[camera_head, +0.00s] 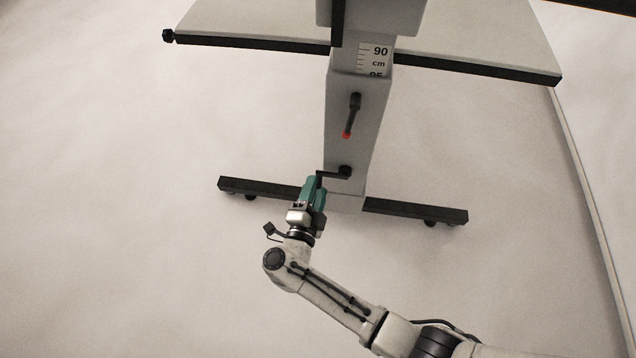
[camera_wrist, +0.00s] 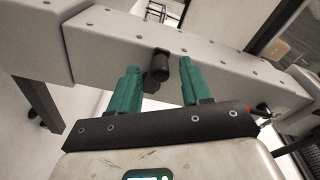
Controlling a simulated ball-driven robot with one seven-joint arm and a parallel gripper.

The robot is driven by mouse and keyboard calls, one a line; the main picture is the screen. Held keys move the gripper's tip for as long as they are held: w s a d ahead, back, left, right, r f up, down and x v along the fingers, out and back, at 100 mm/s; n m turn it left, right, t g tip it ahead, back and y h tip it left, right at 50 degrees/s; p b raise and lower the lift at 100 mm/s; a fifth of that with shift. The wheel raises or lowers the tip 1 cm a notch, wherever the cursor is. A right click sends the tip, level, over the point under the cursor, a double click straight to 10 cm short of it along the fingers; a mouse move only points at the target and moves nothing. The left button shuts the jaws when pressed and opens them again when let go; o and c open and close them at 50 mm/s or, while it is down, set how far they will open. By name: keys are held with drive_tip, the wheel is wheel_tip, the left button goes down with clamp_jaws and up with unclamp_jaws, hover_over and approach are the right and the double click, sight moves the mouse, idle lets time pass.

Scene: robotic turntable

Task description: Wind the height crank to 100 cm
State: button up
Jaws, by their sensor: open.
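My gripper (camera_head: 317,181) has teal fingers and is at the outer end of the crank arm. In the wrist view my gripper (camera_wrist: 163,72) is open, with a dark part of the crank (camera_wrist: 160,66) between the fingertips. I cannot tell whether either finger touches it. The handle is mostly hidden in the head view.
A black lever with a red tip (camera_head: 351,117) is on the column above the crank. A wide pale top (camera_head: 480,40) with a dark edge overhangs it. The dark foot bar (camera_head: 415,211) has castors. The floor (camera_head: 120,230) at left is clear; a wall edge (camera_head: 590,190) runs along the right.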

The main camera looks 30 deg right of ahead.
drive_tip(key=shift+x, duration=1.45)
clamp_jaws()
